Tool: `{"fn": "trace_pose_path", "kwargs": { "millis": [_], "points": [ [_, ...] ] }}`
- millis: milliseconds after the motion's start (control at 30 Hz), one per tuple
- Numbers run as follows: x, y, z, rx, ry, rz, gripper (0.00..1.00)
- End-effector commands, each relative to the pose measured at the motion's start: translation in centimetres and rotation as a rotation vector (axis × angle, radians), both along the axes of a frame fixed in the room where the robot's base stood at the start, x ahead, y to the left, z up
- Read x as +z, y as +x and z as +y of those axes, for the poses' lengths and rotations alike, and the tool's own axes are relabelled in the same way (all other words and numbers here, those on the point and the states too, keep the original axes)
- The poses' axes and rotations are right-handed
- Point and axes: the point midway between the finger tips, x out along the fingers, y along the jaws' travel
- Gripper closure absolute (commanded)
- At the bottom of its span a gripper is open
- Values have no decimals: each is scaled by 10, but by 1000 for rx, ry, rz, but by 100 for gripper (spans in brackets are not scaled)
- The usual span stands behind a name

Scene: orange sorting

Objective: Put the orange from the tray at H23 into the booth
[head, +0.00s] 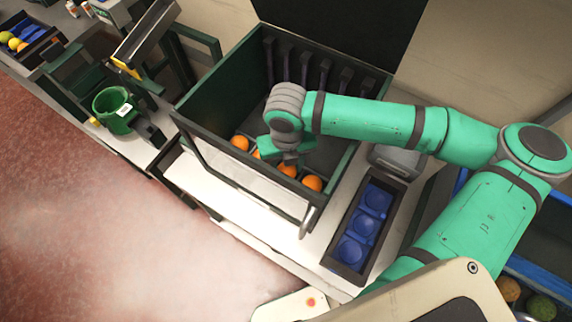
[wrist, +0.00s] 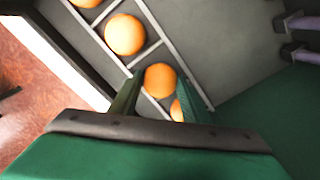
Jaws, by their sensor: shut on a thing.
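My gripper (head: 290,160) is inside the dark green booth (head: 215,85), low over a row of oranges at its front. It is shut on an orange (head: 288,170), which shows between the fingers in the wrist view (wrist: 160,80). That orange is at the slotted row on the booth floor; whether it rests there I cannot tell. Other oranges sit in the row, one to the left (head: 240,142) and one to the right (head: 312,183). A dark tray (head: 345,262) with blue cups stands right of the booth, and its cups look empty. No H23 label is readable.
The booth's clear front panel (head: 225,172) and side walls stand close around my gripper. Dark prongs (head: 322,75) line its back wall. A grey device (head: 395,160) is right of the booth. A green cup (head: 115,108) stands to the left. The reddish floor (head: 70,210) is clear.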

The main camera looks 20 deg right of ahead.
Motion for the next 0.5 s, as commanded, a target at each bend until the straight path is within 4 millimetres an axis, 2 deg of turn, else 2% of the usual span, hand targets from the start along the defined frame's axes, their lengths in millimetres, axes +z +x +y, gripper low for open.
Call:
{"fn": "trace_pose_path", "kwargs": {
  "millis": [300,333,367,400,500],
  "points": [
    [-3,0,1,1,1,0,81],
    [-3,0,1,1,0,0,53],
    [-2,0,1,1,0,0,46],
    [-2,0,1,1,0,0,39],
    [-2,0,1,1,0,0,39]
  ]
}}
